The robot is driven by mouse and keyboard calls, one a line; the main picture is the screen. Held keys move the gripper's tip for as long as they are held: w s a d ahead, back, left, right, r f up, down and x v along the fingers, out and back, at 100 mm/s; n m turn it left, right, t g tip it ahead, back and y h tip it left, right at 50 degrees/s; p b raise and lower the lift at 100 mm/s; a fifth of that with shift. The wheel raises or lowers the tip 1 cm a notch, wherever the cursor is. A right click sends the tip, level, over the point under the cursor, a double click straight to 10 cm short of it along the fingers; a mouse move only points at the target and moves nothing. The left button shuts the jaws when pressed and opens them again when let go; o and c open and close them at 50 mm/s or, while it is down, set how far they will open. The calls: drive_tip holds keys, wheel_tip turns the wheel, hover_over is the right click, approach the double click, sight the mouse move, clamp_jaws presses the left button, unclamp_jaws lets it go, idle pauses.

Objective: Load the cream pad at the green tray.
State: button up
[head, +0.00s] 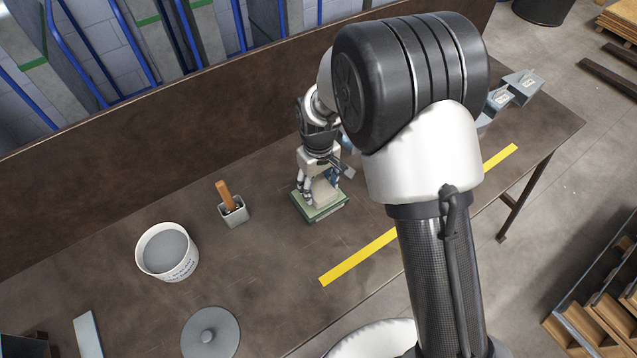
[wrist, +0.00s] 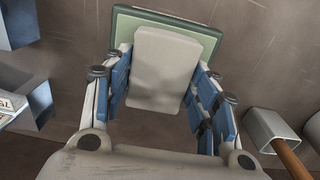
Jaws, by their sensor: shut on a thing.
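The cream pad (head: 327,192) is between the fingers of my gripper (head: 319,186), directly over the green tray (head: 322,214). In the wrist view the pad (wrist: 165,68) fills the space between the blue-padded fingers of my gripper (wrist: 160,80), and the gripper is shut on it. The green tray (wrist: 211,42) shows around the pad's far end and sides. The pad looks roughly in line with the tray. I cannot tell whether it touches the tray or is slightly above it.
A grey cup (head: 234,211) with a wooden handle in it stands left of the tray. A white bucket (head: 168,252) and a round grey lid (head: 210,333) are farther left. A yellow strip (head: 360,256) marks the bench front. Grey metal parts (head: 515,88) lie at right.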

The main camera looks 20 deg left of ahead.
sight(319, 187)
drive_tip(key=shift+f, duration=0.4)
idle(1.1)
drive_tip(key=shift+r+p, duration=2.4)
drive_tip(key=shift+r, duration=1.2)
